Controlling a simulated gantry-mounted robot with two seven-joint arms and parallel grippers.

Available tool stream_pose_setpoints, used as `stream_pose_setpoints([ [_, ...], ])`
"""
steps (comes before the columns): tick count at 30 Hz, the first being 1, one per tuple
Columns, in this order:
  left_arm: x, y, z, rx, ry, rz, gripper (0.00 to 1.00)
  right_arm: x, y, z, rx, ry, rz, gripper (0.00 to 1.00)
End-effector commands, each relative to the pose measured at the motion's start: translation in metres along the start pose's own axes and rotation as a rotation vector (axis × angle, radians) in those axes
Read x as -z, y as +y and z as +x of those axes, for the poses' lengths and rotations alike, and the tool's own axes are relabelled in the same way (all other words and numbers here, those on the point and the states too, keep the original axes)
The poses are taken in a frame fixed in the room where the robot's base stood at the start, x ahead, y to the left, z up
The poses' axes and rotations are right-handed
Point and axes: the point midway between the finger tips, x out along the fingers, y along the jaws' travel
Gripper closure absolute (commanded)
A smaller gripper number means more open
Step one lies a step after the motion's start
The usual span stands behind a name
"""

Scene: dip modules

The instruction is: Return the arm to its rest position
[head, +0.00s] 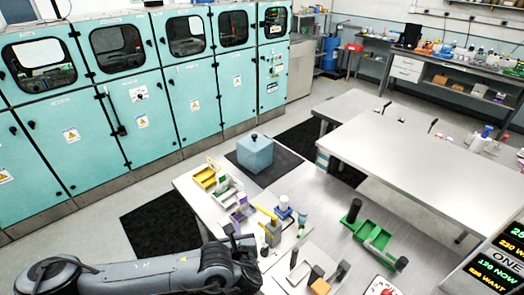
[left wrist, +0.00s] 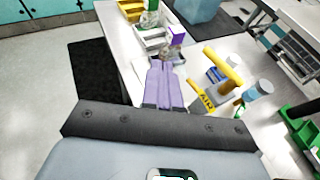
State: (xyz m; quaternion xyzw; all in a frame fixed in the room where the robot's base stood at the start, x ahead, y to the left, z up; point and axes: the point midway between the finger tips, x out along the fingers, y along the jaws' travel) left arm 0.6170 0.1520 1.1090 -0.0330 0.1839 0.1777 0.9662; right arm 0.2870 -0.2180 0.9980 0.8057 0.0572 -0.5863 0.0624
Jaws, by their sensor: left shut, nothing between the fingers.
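My left arm comes in from the lower left of the head view and ends over the near left part of the workbench, where my left gripper (head: 232,232) is small and partly dark. In the left wrist view the two purple fingers of my left gripper (left wrist: 167,65) lie together, shut and empty. Their tips point toward a tray with a small purple-faced block (left wrist: 177,34). I cannot tell the gap between the tips and the bench items. My right gripper is not in view.
Around the gripper stand a yellow tray (head: 204,178), a teal box (head: 255,154) on a dark mat, a yellow-handled item (left wrist: 223,66) and a green tray (head: 369,232). Teal cabinets (head: 140,110) line the left.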

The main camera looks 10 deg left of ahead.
Motion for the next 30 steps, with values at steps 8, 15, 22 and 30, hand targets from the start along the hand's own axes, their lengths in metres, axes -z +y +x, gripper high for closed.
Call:
stream_pose_setpoints([
  [8,0.098,0.008,-0.018,-0.004,0.150,0.045,1.00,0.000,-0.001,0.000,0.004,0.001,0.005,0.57],
  [15,0.237,-0.009,-0.106,0.031,0.469,-0.043,1.00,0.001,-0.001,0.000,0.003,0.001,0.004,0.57],
  [22,0.298,-0.031,-0.206,0.006,0.771,-0.330,1.00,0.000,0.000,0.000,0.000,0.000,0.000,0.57],
  [30,0.307,-0.019,-0.270,-0.250,1.024,-0.877,1.00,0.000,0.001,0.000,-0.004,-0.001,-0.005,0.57],
])
